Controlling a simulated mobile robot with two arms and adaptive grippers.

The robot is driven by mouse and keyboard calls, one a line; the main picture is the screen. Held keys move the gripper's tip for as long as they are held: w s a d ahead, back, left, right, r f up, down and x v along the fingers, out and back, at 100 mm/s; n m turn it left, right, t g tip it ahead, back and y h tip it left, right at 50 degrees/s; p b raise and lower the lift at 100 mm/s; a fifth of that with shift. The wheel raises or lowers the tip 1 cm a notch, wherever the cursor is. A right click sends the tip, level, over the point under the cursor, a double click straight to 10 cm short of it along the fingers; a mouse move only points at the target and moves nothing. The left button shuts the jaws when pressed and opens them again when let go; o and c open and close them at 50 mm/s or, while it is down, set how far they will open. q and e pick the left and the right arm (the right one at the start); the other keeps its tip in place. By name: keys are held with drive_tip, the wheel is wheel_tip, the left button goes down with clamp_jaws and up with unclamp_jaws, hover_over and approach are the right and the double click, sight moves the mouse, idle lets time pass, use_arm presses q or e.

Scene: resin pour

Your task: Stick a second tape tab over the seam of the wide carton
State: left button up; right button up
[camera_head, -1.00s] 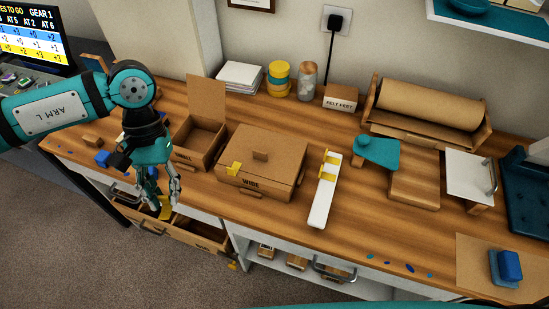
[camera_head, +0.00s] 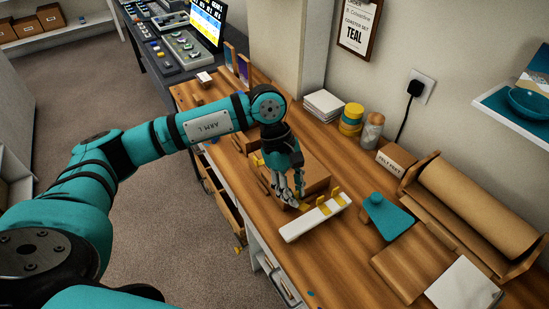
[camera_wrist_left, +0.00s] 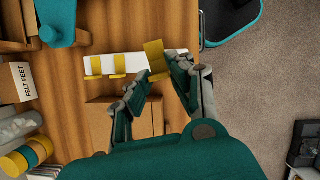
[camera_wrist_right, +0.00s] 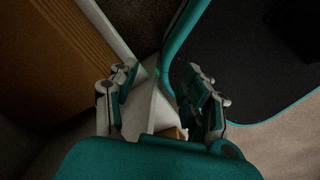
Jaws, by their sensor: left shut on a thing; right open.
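My left gripper (camera_head: 293,200) hangs by the near end of a white tab strip (camera_head: 300,226). In the left wrist view its fingers (camera_wrist_left: 165,85) are shut on a yellow tape tab (camera_wrist_left: 154,53). This tab overlaps the strip's end; I cannot tell whether they touch. Two yellow tabs (camera_wrist_left: 93,66) stay on the strip. The wide carton (camera_head: 316,176) is beside the gripper, which hides part of it. My right gripper (camera_wrist_right: 163,95) is open and empty, away from the worktop objects.
A teal piece (camera_head: 386,215), a wooden board (camera_head: 410,262) and a paper roll (camera_head: 478,208) lie right of the strip. Tape rolls (camera_head: 351,120) and a felt feet box (camera_head: 391,164) stand behind. An open drawer (camera_head: 226,208) juts from the bench front.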

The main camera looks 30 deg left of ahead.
use_arm(q)
drive_tip(key=w+a+n+t+y+p, duration=0.1)
drive_tip(key=w+a+n+t, duration=0.4)
drive_tip(key=n, duration=0.9)
drive_tip(key=a+p, duration=0.1)
drive_tip(key=a, duration=0.2)
drive_tip(key=shift+w+f+n+y, duration=0.25)
drive_tip(key=shift+w+n+y, duration=0.05)
drive_tip(key=shift+w+n, duration=0.1)
drive_tip(key=shift+w+a+f+n, duration=0.1)
drive_tip(key=shift+a+n, duration=0.2)
drive_tip(key=shift+a, duration=0.05)
drive_tip(key=shift+c, duration=0.2)
wheel_tip(320, 180, down, 7)
drive_tip(key=b, duration=0.3)
drive_tip(key=shift+b, duration=0.4)
use_arm(e)
drive_tip(key=shift+w+a+f, duration=0.25)
drive_tip(key=shift+a+f, duration=0.35)
drive_tip(key=shift+f, duration=0.05)
drive_tip(key=shift+d, duration=0.25)
use_arm(q)
drive_tip(key=shift+a, duration=0.1)
use_arm(e)
drive_tip(key=shift+d+f, duration=0.2)
